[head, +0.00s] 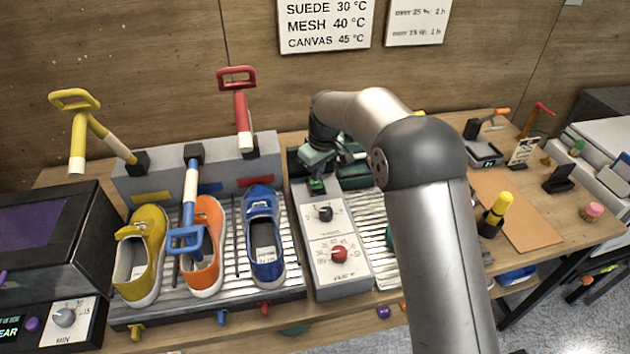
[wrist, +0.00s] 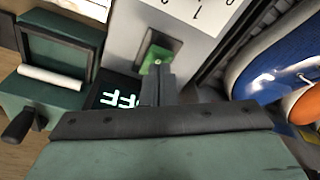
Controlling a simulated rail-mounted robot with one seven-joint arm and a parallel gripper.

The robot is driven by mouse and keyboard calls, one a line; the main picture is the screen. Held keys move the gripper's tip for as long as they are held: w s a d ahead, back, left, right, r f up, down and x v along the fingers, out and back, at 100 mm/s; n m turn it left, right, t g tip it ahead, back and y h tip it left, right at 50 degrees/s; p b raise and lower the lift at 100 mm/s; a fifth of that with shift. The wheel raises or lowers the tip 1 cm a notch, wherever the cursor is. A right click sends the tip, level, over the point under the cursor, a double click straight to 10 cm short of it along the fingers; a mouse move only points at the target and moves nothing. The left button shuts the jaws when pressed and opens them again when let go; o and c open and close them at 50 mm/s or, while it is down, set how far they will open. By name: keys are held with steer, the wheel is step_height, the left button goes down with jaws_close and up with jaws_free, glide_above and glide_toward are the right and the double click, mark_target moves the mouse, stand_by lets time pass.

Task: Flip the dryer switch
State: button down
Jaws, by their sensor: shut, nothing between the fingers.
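The dryer's grey control box (head: 338,268) stands right of the shoe rack. Its green switch (head: 316,187) is at the far end, and it also shows in the wrist view (wrist: 158,50) in a dark recess. Beside it a black display (wrist: 117,95) shows lit letters, "FF" readable, the rest hidden by my fingers. My gripper (head: 318,172) is over the far end of the box, pointing down. In the wrist view my gripper (wrist: 157,76) is shut and empty, its tips at the edge of the switch and overlapping it. I cannot tell whether they touch it.
A black knob (head: 325,214) and a red knob (head: 339,254) sit on the box. Yellow (head: 140,255), orange (head: 203,245) and blue (head: 262,235) shoes lie on the slatted rack to the left. A blue lever (head: 189,200) hangs over the orange shoe; yellow (head: 80,140) and red (head: 242,115) levers stand raised.

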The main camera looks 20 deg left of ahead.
mark_target(317, 185)
steer(key=shift+f+b, duration=0.6)
steer(key=shift+f, duration=0.4)
stand_by(0.5)
steer(key=shift+r+p, duration=2.15)
steer(key=shift+r, duration=1.45)
